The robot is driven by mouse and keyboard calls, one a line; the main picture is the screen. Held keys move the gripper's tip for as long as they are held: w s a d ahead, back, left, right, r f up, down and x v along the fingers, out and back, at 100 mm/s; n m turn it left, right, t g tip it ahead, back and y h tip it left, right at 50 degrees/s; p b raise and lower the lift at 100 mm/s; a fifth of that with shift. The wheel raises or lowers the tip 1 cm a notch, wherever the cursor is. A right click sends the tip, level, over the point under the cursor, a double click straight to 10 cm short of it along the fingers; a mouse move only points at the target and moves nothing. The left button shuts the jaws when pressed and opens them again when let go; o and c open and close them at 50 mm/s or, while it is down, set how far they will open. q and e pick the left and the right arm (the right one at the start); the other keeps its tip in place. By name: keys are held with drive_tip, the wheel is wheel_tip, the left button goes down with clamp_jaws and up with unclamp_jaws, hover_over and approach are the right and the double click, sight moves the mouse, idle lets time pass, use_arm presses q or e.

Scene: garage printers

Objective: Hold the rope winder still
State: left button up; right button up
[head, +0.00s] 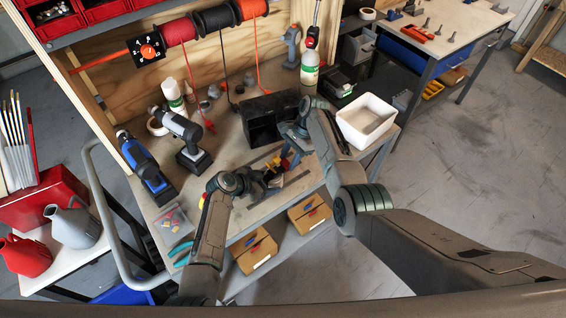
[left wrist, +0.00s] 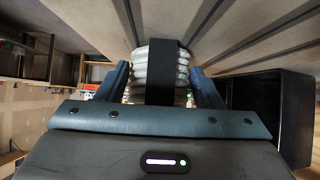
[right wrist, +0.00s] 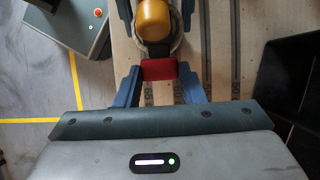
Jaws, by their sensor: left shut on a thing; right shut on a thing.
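The rope winder on the bench is mostly hidden by my grippers in the head view, where its yellow knob (head: 285,165) shows. In the left wrist view a white ribbed coil (left wrist: 142,72) with a black band across it fills the space between my left gripper's fingers (left wrist: 161,76); I take it as part of the winder. In the right wrist view my right gripper (right wrist: 160,80) is shut on a red block (right wrist: 158,70), just below the yellow knob (right wrist: 154,20). In the head view my left gripper (head: 268,181) is left of and nearer than my right gripper (head: 290,155).
A black open box (head: 265,125) stands just behind the grippers. A white bin (head: 367,120) is at the bench's right end. A blue drill (head: 145,165) and a grey drill (head: 185,140) stand at the left. Rope spools (head: 215,18) hang above, their cords reaching down.

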use_arm(q)
drive_tip(key=shift+s+a+f, duration=0.1)
drive_tip(key=shift+s+f, duration=0.1)
drive_tip(key=shift+f, duration=0.1)
use_arm(e)
drive_tip(key=w+d, duration=0.5)
drive_tip(key=d, duration=0.2)
drive_tip(key=shift+d, duration=0.2)
drive_tip(key=o, duration=1.2)
drive_tip(key=shift+c, duration=0.2)
drive_tip(key=v, duration=1.2)
drive_tip(key=shift+s, duration=0.15)
drive_tip(key=shift+r, duration=0.1)
use_arm(q)
drive_tip(key=o, duration=1.3)
drive_tip(key=shift+w, duration=0.1)
drive_tip(key=shift+o, duration=1.4)
drive_tip(key=shift+w+r, duration=0.15)
